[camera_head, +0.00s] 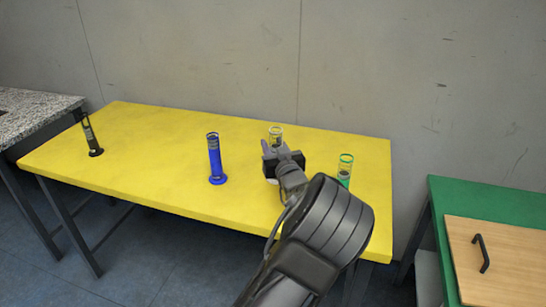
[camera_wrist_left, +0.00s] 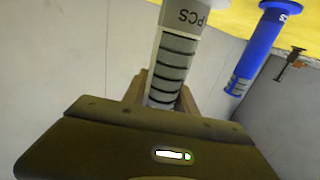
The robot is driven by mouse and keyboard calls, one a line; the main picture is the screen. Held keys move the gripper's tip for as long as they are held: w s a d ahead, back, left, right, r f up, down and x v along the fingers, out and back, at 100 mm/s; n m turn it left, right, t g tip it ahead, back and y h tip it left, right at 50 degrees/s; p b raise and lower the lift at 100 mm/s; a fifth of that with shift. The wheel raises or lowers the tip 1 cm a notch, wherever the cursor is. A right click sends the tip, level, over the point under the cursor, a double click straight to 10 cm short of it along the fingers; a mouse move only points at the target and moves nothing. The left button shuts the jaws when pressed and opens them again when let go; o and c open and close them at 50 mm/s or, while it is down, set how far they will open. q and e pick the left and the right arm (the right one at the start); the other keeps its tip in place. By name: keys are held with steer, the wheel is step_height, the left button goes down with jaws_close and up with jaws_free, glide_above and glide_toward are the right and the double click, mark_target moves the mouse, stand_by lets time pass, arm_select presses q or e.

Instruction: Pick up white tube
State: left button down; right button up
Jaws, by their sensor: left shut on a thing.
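The white tube (camera_wrist_left: 178,55) has dark bands and lettering. It fills the middle of the left wrist view, between the fingers of my left gripper (camera_wrist_left: 163,95). In the head view only the top of the white tube (camera_head: 276,131) shows behind my left gripper (camera_head: 277,150). The gripper is shut on the tube. My right gripper is in neither view.
A blue tube (camera_head: 215,158) stands upright left of my gripper on the yellow table (camera_head: 150,150). A green-rimmed tube (camera_head: 345,168) stands close on the right. A black tube (camera_head: 91,135) stands at the far left. A green table (camera_head: 490,195) is at the right.

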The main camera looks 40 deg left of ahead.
arm_select(q)
step_height(320, 180, up, 5)
steer(key=shift+f, duration=0.1)
stand_by(0.7)
steer(key=shift+s+a+f, duration=0.1)
steer(key=shift+a, duration=0.15)
steer(key=s+a+f+g, duration=0.1)
steer(key=s+a+f, duration=0.1)
steer(key=a, duration=0.2)
step_height(320, 180, up, 10)
steer(key=m+t+h+b, duration=0.4)
steer(key=m+t+h, duration=0.3)
steer(key=h, duration=0.2)
glide_above(271, 131)
steer(key=w+d, duration=0.8)
steer(key=d, duration=0.1)
steer(key=shift+s+a+f, duration=0.15)
steer(key=shift+a, duration=0.1)
